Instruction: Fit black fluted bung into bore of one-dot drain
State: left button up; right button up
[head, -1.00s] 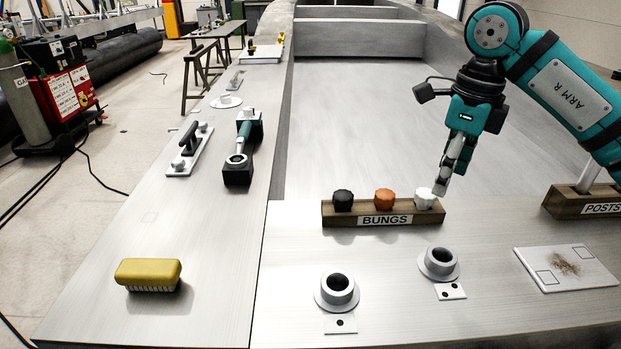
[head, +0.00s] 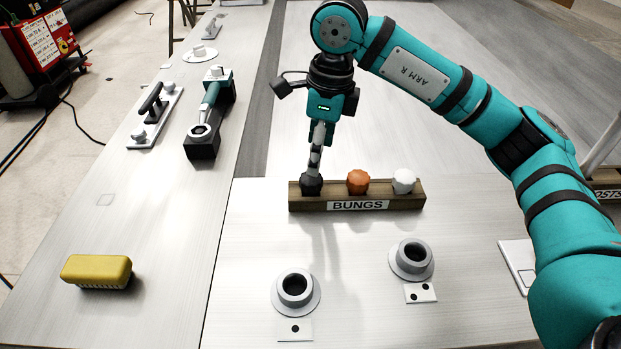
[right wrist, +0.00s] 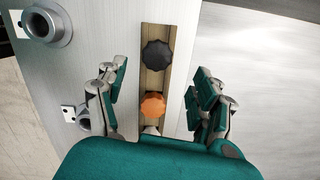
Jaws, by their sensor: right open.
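The black fluted bung (head: 312,186) sits in the left place of the wooden bung rack (head: 357,206). It also shows in the right wrist view (right wrist: 157,55). The one-dot drain (head: 295,289) is a grey flanged ring with an open bore, front left of the rack, behind a one-dot card (head: 295,329). My right gripper (head: 315,168) points down just above and behind the black bung. In the right wrist view its fingers (right wrist: 158,92) are spread and empty, with the orange bung lying between them in the picture. My left gripper is out of view.
An orange bung (head: 358,181) and a white bung (head: 403,181) stand right of the black one. A two-dot drain (head: 411,260) is front right. A yellow brush (head: 96,271) lies at left. The deck around the one-dot drain is clear.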

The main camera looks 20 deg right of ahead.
aim_at(311, 178)
jog(key=shift+a+f, duration=0.1)
jog(key=shift+f, duration=0.7)
jog(key=shift+s+f+p, duration=0.1)
jog(key=shift+f+p, duration=0.1)
jog(key=shift+p, duration=0.1)
jog(key=shift+a+f+p, duration=0.2)
jog(key=shift+f+p, duration=0.15)
jog(key=shift+p, duration=0.05)
jog(key=f, duration=0.1)
jog(key=f+p, duration=0.2)
jog(key=shift+a+f, duration=0.3)
jog(key=shift+f, duration=0.35)
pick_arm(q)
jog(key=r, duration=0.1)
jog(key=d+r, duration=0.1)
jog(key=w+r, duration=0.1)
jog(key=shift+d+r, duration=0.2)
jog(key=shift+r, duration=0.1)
pick_arm(e)
jog(key=shift+c, duration=0.2)
jog(key=c, duration=1.2)
